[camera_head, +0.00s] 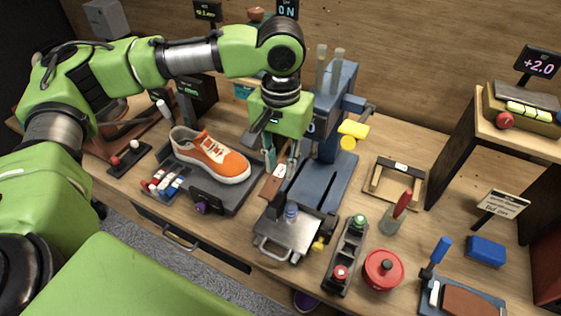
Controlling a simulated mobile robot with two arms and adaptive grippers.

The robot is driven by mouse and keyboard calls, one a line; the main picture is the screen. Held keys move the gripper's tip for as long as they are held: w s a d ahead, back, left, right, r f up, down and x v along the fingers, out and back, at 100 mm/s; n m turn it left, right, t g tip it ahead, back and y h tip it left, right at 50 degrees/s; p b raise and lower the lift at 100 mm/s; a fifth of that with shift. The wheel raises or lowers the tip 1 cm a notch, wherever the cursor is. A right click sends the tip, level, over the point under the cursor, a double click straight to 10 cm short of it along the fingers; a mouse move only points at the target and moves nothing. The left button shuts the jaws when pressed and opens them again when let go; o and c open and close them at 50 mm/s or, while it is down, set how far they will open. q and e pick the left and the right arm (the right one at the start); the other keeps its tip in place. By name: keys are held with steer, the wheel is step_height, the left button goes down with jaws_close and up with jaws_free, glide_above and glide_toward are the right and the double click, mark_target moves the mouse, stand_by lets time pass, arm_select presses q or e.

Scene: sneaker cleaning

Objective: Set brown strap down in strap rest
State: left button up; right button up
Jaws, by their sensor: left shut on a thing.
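My left gripper (279,163) reaches down near the middle of the workbench, just right of the sneaker, with its fingers shut on the brown strap (270,188). The strap shows as a narrow brown piece below the fingers, beside the blue press stand; the fingers hide part of it. I cannot tell whether its lower end touches anything. A shallow wooden frame (376,193) with a small white label lies right of the blue stand and looks empty; I cannot tell whether it is the strap rest. My right gripper is not in view.
An orange and white sneaker (218,161) sits on a dark stand at left. The blue press stand (330,180) rises close to the gripper. A metal tray (284,236), black caddy (346,258), red pot (383,269) and blue block (486,250) occupy the front and right.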

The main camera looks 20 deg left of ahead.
arm_select(q)
steer(key=shift+w+f+b, duration=0.3)
steer(key=shift+f+b, duration=0.1)
steer(key=shift+f, duration=0.4)
steer(key=m+p, duration=0.2)
steer(key=shift+w+d+r+p, duration=0.3)
steer(key=shift+r, duration=0.05)
steer(key=d+f+m+p, duration=0.3)
steer(key=d+m+p, duration=0.2)
steer(key=m+p, duration=0.5)
steer(key=shift+s+f+m, duration=0.15)
steer(key=shift+s+m, duration=0.25)
steer(key=shift+m, duration=2.8)
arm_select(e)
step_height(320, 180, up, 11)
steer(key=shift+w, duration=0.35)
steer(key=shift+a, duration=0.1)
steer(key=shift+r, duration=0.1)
arm_select(q)
steer(key=shift+f+b, duration=0.55)
steer(key=shift+f, duration=2.35)
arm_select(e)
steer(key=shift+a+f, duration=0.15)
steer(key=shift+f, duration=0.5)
